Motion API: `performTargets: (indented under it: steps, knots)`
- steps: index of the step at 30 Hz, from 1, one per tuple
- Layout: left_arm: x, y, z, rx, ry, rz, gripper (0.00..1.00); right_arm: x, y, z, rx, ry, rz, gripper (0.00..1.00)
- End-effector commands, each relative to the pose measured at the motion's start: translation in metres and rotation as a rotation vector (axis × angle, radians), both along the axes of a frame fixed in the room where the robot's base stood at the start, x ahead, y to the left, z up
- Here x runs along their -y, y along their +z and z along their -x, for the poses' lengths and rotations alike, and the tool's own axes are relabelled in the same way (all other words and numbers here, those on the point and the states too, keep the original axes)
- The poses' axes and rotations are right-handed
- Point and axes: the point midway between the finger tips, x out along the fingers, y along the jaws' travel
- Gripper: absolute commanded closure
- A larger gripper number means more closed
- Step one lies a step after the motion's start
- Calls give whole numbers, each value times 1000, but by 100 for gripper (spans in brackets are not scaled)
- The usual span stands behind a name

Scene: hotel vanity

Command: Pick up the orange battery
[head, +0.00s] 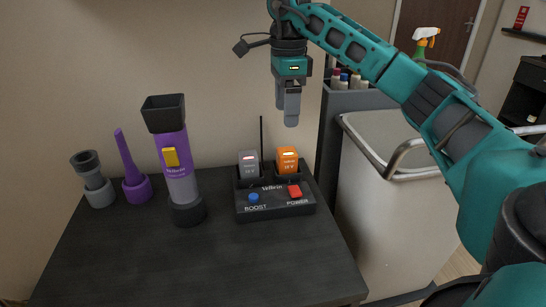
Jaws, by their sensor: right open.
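The orange battery (288,160) sits upright in the right-hand slot of a black charger (274,205) on the dark table. A grey battery (249,164) sits in the slot to its left. My right gripper (291,117) is open and empty. It points down above the charger, higher than the orange battery, and appears roughly above it; the exact offset in depth is hard to judge. My left gripper is not in view.
A purple handheld vacuum (176,160) stands left of the charger. A purple nozzle (133,178) and a grey nozzle (94,181) stand farther left. A thin black antenna (261,137) rises behind the batteries. A cart (378,205) stands right of the table. The table's front is clear.

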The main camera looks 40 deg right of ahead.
Motion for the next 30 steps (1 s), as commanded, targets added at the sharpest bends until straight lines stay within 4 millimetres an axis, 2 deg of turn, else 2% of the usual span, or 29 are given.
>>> performTargets:
  steps: [5, 10, 17, 25, 30]
  knots:
    - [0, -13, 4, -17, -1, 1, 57, 1, -32, 1, -5, 0, 2, 23]
    - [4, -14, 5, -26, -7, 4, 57, 0, -61, 1, -4, 1, 0, 23]
    - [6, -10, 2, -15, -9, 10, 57, 1, -78, 0, -2, 0, 0, 23]
    - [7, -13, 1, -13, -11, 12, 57, 6, -117, -2, -3, 1, 1, 23]
    - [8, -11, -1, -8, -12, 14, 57, 6, -127, -2, -1, 1, 0, 23]
